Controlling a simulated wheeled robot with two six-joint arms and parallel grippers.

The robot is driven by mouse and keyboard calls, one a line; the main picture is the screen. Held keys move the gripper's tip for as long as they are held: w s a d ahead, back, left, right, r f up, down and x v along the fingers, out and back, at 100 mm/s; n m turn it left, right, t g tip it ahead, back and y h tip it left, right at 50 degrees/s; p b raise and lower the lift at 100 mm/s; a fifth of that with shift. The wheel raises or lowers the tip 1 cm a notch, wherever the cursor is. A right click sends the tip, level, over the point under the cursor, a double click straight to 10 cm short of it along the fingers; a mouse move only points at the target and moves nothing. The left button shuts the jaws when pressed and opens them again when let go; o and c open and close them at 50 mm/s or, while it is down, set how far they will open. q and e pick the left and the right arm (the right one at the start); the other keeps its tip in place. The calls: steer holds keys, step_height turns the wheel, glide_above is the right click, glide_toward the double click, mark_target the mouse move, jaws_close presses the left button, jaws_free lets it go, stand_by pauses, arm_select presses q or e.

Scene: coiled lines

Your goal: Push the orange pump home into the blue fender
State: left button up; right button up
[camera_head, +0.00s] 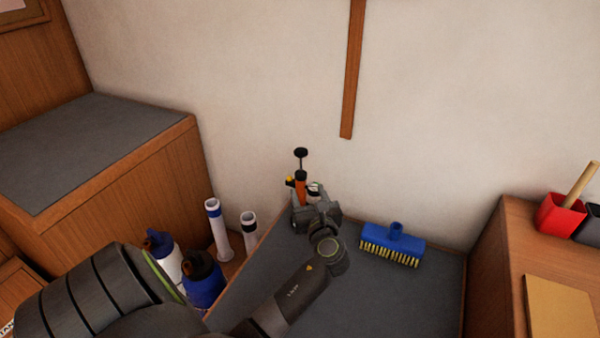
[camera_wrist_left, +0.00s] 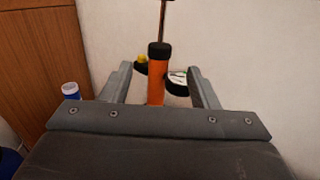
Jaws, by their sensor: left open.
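The orange pump (camera_head: 301,187) stands upright near the wall, with a black T-handle raised on a thin rod. In the left wrist view its orange barrel (camera_wrist_left: 157,85) has a black collar, a yellow knob on its left and a round white-faced part on its right. My left gripper (camera_head: 307,207) is at the pump, its two fingers (camera_wrist_left: 160,80) open, one on each side of the barrel, with gaps showing. The pump's lower end is hidden behind the gripper. A dark blue body with a black top (camera_head: 205,282), possibly the blue fender, stands left of my arm, partly hidden. My right gripper is out of view.
A blue brush (camera_head: 395,245) with yellow bristles lies on the grey surface (camera_head: 360,295) to the right. Two white tubes (camera_head: 219,235) and a white-and-blue bottle (camera_head: 163,258) stand left. A red holder (camera_head: 560,215) is far right. The wall is close behind.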

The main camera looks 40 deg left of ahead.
mark_target(300, 171)
arm_select(q)
steer(key=x, duration=1)
steer(key=shift+w+a, duration=0.1)
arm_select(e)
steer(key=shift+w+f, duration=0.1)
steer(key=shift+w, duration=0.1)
arm_select(q)
steer(key=shift+c, duration=0.4)
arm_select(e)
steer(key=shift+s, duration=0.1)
